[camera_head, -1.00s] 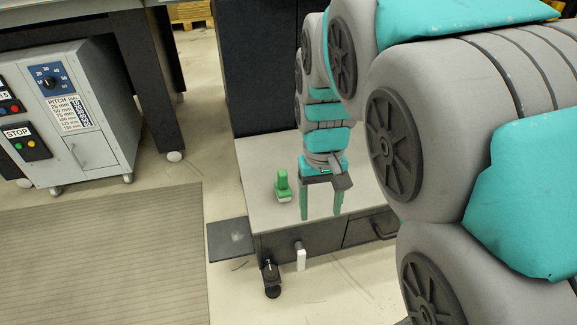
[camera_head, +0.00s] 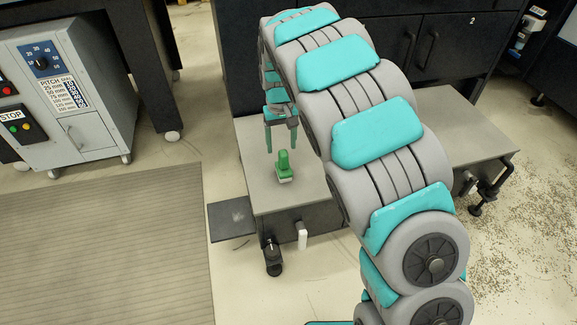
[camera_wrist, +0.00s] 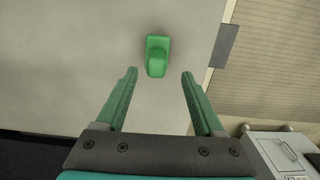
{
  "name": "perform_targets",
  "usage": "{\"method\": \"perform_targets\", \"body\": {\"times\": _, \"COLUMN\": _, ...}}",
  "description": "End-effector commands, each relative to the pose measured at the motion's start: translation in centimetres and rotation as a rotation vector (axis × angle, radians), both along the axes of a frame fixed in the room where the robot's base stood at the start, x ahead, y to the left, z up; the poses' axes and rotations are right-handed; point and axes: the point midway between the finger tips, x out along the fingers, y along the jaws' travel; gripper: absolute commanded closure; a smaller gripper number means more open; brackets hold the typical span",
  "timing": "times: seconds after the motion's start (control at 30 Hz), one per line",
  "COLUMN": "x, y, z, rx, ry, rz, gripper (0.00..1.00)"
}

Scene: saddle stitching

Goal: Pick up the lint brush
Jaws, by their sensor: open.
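The lint brush (camera_head: 284,168) has a green upright handle and a pale base. It stands on the grey top of a low bench (camera_head: 262,199), near its left end. In the wrist view the brush (camera_wrist: 157,55) lies just beyond the fingertips, roughly midway between them. My gripper (camera_head: 281,138) is open and empty, with its green fingers pointing down behind the brush in the head view. In the wrist view my gripper (camera_wrist: 159,72) shows both fingers spread apart, neither touching the brush. My arm hides the middle of the bench.
A black plate (camera_head: 231,219) juts out left of the bench. A black clamp (camera_head: 490,187) is at the bench's right end. A grey machine cabinet (camera_head: 92,136) stands at left, with a ribbed mat (camera_head: 100,240) on the floor. Dark cabinets (camera_head: 455,45) stand behind.

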Motion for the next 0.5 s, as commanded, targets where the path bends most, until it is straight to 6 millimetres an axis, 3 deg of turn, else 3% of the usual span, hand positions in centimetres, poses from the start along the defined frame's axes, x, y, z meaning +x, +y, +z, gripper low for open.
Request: {"method": "perform_targets", "body": {"times": 0.5, "x": 0.1, "y": -0.6, "z": -5.3, "rx": -0.001, "ry": 0.008, "rz": -0.004, "gripper": 0.3}}
